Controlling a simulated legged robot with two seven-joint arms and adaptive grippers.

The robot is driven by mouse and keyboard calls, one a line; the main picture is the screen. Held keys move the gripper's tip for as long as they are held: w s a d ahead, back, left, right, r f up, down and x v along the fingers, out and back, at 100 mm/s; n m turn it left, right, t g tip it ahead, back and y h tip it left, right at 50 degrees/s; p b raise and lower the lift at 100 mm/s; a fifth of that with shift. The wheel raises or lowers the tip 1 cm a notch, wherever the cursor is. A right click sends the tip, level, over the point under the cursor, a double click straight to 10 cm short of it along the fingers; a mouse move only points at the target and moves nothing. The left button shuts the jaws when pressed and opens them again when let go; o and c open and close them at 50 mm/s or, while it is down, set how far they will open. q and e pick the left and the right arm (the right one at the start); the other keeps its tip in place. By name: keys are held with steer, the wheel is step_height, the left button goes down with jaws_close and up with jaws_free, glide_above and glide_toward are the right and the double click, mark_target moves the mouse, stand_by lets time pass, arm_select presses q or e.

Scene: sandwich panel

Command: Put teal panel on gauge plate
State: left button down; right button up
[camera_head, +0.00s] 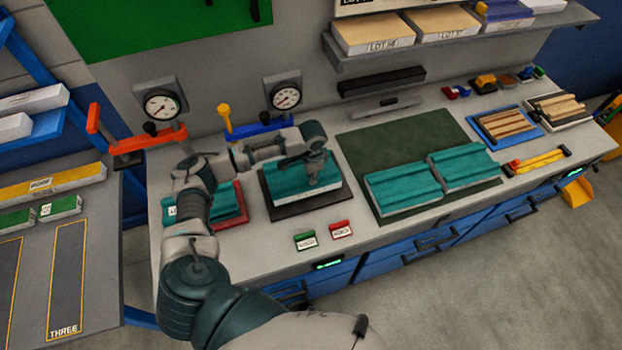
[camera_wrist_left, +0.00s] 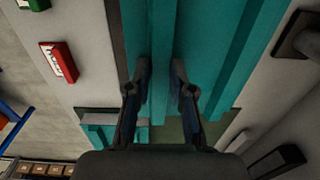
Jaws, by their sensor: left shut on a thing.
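A ribbed teal panel (camera_head: 282,180) is under my left gripper (camera_head: 318,180), over a dark plate (camera_head: 308,206) on the bench, in front of the right dial gauge. The plate's dark rim shows along the front. I cannot tell whether the panel rests on it or hangs just above. In the left wrist view my left gripper (camera_wrist_left: 160,90) is shut on a raised rib of the teal panel (camera_wrist_left: 215,60), one finger on each side. My right gripper is not in view.
Two teal panels (camera_head: 405,188) lie on a dark green mat (camera_head: 390,140) at right. Another teal panel (camera_head: 228,204) sits on a red-edged holder. Two dial gauges (camera_head: 162,106) stand behind. Green and red labelled blocks (camera_head: 341,229) are near the front edge.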

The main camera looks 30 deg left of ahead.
arm_select(q)
steer(key=f, duration=0.1)
steer(key=d+f, duration=0.1)
steer(key=shift+w+d+f, duration=0.1)
steer(key=shift+d+f, duration=0.05)
steer(key=shift+f, duration=0.15)
steer(key=shift+d, duration=0.15)
steer(key=c, duration=1.5)
jaws_free()
steer(key=o, duration=0.4)
steer(key=shift+a, duration=0.2)
steer(key=shift+o, duration=0.5)
steer(key=shift+a, duration=0.15)
steer(key=shift+a+f, duration=0.15)
steer(key=shift+a, duration=0.1)
steer(key=shift+d+r, duration=0.1)
steer(key=shift+r, duration=0.35)
step_height(320, 180, up, 11)
steer(key=shift+s+d+r, duration=0.2)
steer(key=shift+d, duration=0.1)
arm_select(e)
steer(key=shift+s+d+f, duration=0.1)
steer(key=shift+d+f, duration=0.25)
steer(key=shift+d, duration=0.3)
